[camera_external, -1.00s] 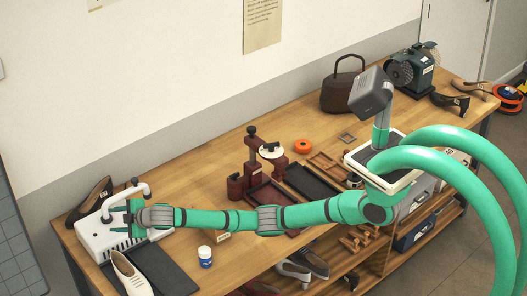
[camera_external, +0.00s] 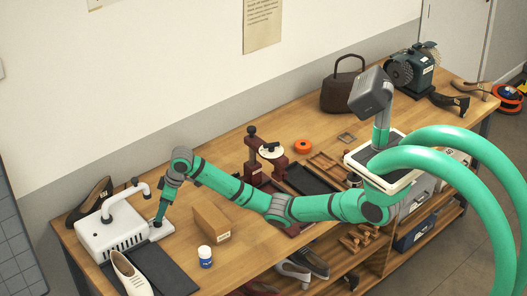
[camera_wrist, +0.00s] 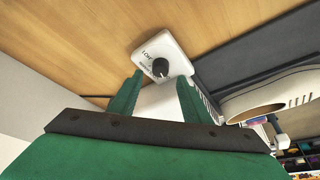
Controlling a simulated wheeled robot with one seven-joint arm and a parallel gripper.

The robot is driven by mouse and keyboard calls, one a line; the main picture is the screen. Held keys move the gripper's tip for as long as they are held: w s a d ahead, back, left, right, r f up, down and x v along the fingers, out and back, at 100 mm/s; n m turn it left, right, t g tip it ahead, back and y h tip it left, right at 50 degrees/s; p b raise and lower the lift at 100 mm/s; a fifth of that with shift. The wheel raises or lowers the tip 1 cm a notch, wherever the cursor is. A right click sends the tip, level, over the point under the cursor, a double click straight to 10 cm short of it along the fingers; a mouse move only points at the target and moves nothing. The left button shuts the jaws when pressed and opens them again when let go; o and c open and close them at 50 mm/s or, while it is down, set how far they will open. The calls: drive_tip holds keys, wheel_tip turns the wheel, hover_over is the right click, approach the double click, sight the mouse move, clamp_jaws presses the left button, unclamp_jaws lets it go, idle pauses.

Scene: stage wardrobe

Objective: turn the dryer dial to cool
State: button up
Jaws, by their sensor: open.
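The dryer (camera_external: 112,233) is a white box with slots and a curved grey-white pipe on top, at the left end of the bench. In the wrist view, a round dark dial (camera_wrist: 160,67) sits on a white panel (camera_wrist: 175,58) with small lettering around it. The lettering is too small to read surely, and I cannot tell which setting the dial points to. My gripper (camera_wrist: 160,76) is open, its two green fingers on either side of the dial in that view; contact cannot be told. In the external view my gripper (camera_external: 157,222) points down at the dryer's right end and hides the dial.
A light shoe (camera_external: 131,274) stands on a dark mat (camera_external: 172,277) in front of the dryer, and a dark shoe (camera_external: 90,198) behind it. A cardboard box (camera_external: 212,222) and a blue-white jar (camera_external: 205,256) are to the right. Bare wood lies behind my forearm.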

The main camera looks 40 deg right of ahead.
drive_tip(key=shift+x, duration=2.5)
drive_tip(key=shift+d, duration=0.1)
drive_tip(key=shift+c, duration=1.2)
drive_tip(key=c, duration=0.8)
